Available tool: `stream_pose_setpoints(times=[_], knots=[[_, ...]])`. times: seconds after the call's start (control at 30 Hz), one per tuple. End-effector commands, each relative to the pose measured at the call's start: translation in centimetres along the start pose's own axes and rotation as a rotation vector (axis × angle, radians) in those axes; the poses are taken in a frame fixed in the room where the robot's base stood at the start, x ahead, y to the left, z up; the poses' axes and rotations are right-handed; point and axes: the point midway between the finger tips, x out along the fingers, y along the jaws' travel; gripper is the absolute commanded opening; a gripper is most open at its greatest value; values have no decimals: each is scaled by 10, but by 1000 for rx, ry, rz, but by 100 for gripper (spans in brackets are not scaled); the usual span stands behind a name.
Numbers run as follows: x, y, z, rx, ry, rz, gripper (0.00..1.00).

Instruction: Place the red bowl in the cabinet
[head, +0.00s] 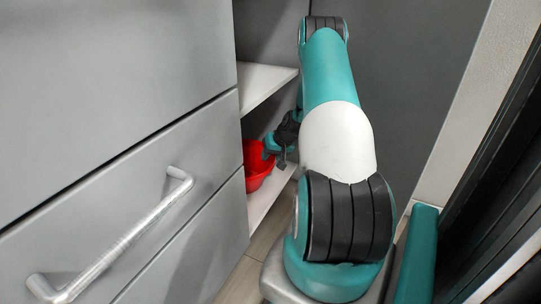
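The red bowl (256,172) is inside the open cabinet, at the level of the lower white shelf (266,201). Its left part is hidden behind the grey drawer fronts. My gripper (270,147) reaches into the cabinet from the right, with its teal fingertip at the right rim of the bowl. The view does not show whether the fingers are closed on the rim or apart from it. I cannot tell whether the bowl rests on the shelf or is held just above it.
An upper white shelf (264,82) is above the bowl. Grey drawers (110,90) with a metal handle (115,245) fill the left. A dark grey panel (415,90), likely the cabinet door, stands behind my arm. A strip of wooden floor (245,275) shows below.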

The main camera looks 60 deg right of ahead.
Motion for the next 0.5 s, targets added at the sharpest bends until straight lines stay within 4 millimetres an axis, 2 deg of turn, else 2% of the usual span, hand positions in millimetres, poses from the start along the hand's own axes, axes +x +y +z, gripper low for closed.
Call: stream_pose_setpoints(times=[0.17,0.5], knots=[[-26,-2,-3,0,1,1,29],[-100,-2,-3,2,2,1,29]])
